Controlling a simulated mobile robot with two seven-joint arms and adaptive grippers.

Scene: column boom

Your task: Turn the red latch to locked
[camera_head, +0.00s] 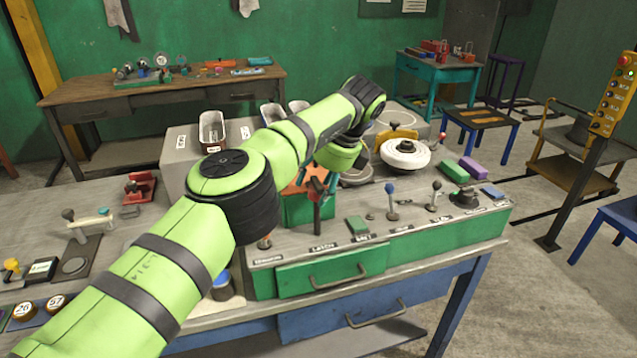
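The red latch (317,212) stands on the grey top of the green-fronted panel, above a label that seems to read LATCH (322,247). It looks roughly upright, and its upper part is crowded by my gripper. My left arm reaches across from the lower left and bends down over the panel. My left gripper (322,182) is at the latch's upper end, partly hidden under my wrist. I cannot tell whether its fingers touch the latch or are closed. My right gripper is not in view.
Right of the latch are a green block (357,225), a blue-knobbed lever (391,200) and a dark-knobbed lever (435,197). A white round dish (405,153) stands behind them. A red-orange piece (297,184) is close left of the gripper. A green drawer (335,272) is below.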

